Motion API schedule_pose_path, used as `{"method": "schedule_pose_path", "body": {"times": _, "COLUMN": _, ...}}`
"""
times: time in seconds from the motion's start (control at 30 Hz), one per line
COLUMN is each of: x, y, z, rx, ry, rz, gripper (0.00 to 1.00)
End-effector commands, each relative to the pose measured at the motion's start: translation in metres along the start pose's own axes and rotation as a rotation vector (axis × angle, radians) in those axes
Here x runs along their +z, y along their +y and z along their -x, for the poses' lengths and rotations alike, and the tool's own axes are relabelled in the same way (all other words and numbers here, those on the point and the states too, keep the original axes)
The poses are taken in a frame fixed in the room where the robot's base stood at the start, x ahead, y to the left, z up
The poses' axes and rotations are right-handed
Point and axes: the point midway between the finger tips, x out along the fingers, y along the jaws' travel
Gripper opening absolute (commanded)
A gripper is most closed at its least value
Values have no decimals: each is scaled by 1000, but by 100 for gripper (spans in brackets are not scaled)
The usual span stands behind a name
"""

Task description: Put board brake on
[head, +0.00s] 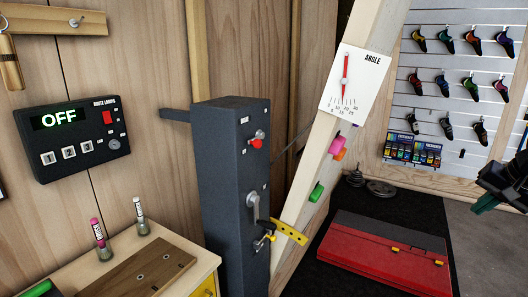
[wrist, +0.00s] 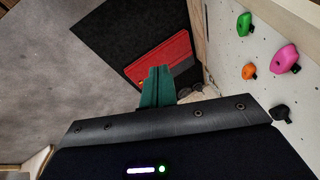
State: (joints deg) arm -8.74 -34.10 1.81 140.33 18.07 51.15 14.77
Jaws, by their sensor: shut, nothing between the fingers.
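A tall dark grey post box (head: 228,190) stands in the middle of the head view beside the tilted climbing board. Near its top is a small lever with a red knob (head: 256,143), hanging down. Below it are a grey crank handle (head: 254,208) and a small yellow-tipped part (head: 264,240). I cannot tell which of these is the brake. My gripper (head: 482,206) is at the right edge of the head view, far right of the box. Its teal fingers (wrist: 157,86) are shut and empty in the wrist view. The box is not in the wrist view.
An angle gauge (head: 350,82) sits on the board's wooden side (head: 310,185). A yellow bracket (head: 289,232) juts out beside the box. A red folded pad (head: 385,255) lies on the black mat. A wooden cabinet stands front left; a lamp panel (head: 80,140) reads OFF.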

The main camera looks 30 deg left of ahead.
Motion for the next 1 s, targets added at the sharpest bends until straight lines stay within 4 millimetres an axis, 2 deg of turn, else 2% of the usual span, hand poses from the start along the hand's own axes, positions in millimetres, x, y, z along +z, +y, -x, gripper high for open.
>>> {"method": "schedule_pose_path", "body": {"times": 0.03, "x": -2, "y": -19, "z": -6, "rx": -37, "ry": -25, "rz": -40, "gripper": 0}}
{"method": "schedule_pose_path", "body": {"times": 0.23, "x": -5, "y": -96, "z": -25, "rx": -181, "ry": -133, "rz": -251, "gripper": 0}}
{"method": "schedule_pose_path", "body": {"times": 0.53, "x": 8, "y": -212, "z": -52, "rx": -319, "ry": -352, "rz": -592, "gripper": 0}}
{"method": "schedule_pose_path", "body": {"times": 0.77, "x": 31, "y": -297, "z": -74, "rx": -353, "ry": -551, "rz": -871, "gripper": 0}}
{"method": "schedule_pose_path", "body": {"times": 1.0, "x": 68, "y": -381, "z": -98, "rx": -316, "ry": -765, "rz": -1172, "gripper": 0}}
